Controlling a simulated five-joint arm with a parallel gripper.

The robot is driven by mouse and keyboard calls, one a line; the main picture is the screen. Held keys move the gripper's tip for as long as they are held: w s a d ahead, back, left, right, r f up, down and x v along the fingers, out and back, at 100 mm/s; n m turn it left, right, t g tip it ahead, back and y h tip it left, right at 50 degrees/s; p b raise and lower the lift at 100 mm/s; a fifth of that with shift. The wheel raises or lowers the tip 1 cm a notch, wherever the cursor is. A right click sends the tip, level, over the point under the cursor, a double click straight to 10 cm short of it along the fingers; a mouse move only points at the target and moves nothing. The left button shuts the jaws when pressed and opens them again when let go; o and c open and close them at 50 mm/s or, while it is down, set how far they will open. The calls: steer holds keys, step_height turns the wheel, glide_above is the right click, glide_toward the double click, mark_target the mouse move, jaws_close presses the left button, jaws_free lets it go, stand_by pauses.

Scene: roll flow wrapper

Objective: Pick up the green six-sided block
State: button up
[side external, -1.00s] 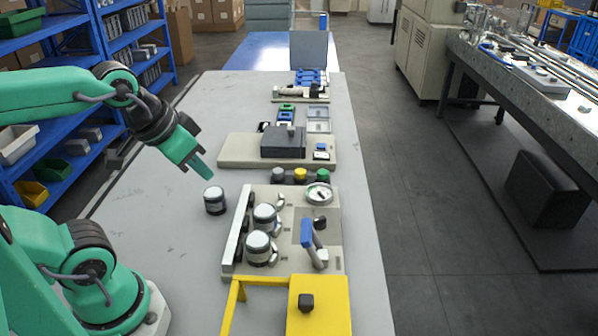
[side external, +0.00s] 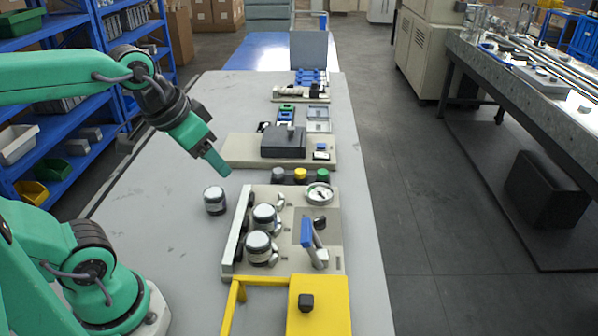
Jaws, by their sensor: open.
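My gripper (side external: 217,140) is open and empty. It hangs above the table, left of the beige board, with its lower finger angled down to the right. A small green piece (side external: 287,107) lies at the far side of the beige board, behind a blue piece. A green round-looking knob (side external: 322,175) stands at the right end of a row beside a yellow one. Both are too small for me to tell whether either is six-sided. My gripper is apart from both.
A silver-topped dark cylinder (side external: 215,200) stands on the table below my gripper. A beige panel (side external: 232,262) with cylinders, a gauge and a blue lever is in front. The beige board (side external: 237,150) carries a dark grey box (side external: 283,143). The table's left side is clear.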

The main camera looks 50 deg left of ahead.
steer(key=w+a+r+g, duration=0.1)
steer(key=w+r, duration=0.2)
steer(key=w, duration=0.7)
steer(key=m+g, duration=0.3)
steer(key=g, duration=0.1)
glide_above(321, 172)
steer(key=f, duration=1.8)
steer(key=shift+s+d+f, duration=0.15)
steer(key=shift+s+f, duration=0.1)
steer(key=shift+f, duration=0.1)
steer(key=shift+w+f, duration=0.2)
steer(key=shift+f, duration=1.55)
steer(key=shift+f, duration=2.6)
